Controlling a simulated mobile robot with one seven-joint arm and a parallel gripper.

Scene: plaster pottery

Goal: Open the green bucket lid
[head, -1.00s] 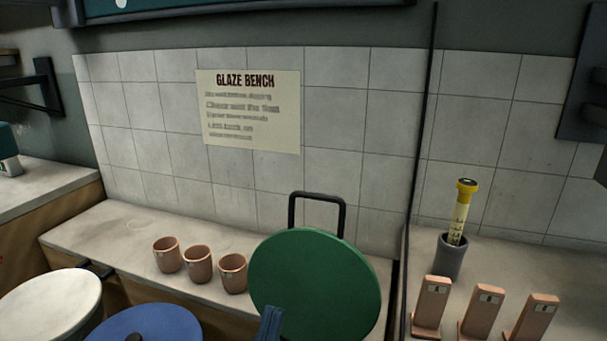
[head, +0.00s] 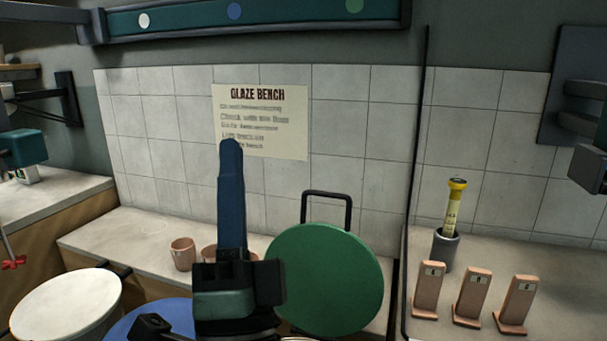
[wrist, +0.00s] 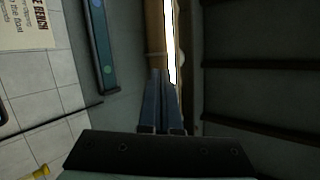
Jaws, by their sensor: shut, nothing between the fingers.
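The round green bucket lid (head: 335,280) stands raised and nearly upright, its broad face toward me, in the lower middle of the head view. A black loop handle (head: 327,193) shows above its top edge. The bucket under it is mostly hidden below the frame edge. My gripper (head: 230,145) points upward to the left of the green lid, with its blue fingers together and empty. In the wrist view the shut fingers (wrist: 160,75) show with nothing between them, and the green lid is not in that view.
A white lid (head: 65,303) and a blue lid (head: 125,318) lie at the lower left. Terracotta cups (head: 183,254) stand on the bench behind my gripper, partly hidden. At right are a grey holder (head: 445,250) with a yellow-topped tool and three clay test pieces (head: 472,297).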

